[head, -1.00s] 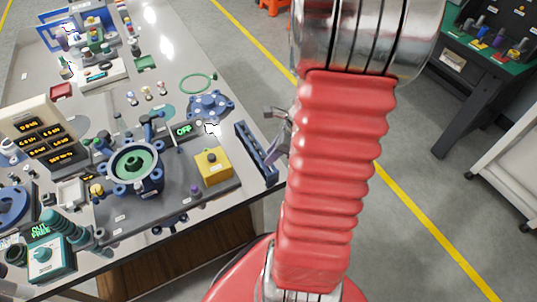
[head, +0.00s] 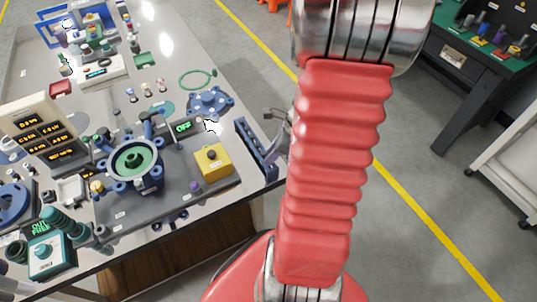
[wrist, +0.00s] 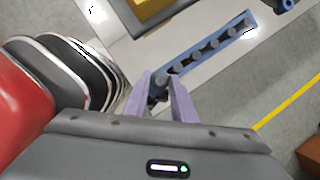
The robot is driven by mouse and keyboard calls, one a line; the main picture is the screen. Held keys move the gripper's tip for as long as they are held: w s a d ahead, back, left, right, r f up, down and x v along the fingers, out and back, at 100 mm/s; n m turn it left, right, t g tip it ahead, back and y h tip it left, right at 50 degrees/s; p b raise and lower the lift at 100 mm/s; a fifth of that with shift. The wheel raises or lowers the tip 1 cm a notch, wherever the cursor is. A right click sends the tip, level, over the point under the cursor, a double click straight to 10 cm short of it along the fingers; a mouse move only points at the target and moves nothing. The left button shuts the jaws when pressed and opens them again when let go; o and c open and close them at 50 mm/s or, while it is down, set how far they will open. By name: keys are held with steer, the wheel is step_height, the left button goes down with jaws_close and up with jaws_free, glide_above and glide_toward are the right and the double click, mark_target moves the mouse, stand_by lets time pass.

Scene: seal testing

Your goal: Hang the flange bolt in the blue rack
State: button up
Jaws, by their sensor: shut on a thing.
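The blue rack (head: 256,152) is a long, narrow bar with a row of slots at the right edge of the workbench. In the wrist view the rack (wrist: 212,47) runs from my fingertips up to the right. My gripper (wrist: 161,91) has two pale purple fingers, shut on a dark grey flange bolt (wrist: 159,80). The bolt is at the rack's near end; whether it sits in a slot or only above it I cannot tell. In the head view my gripper (head: 281,146) is beside the rack, mostly hidden by my red arm, and the bolt cannot be made out.
A blue round fixture with a green centre (head: 135,163) and a blue flanged part (head: 210,101) are further left and behind. Right of the bench is open floor, then a green-topped table (head: 490,45).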

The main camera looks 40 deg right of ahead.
steer(key=shift+f, duration=0.85)
stand_by(0.5)
steer(key=o, duration=1.2)
steer(key=shift+c, duration=0.2)
steer(key=shift+s+r, duration=0.15)
steer(key=shift+r, duration=2.35)
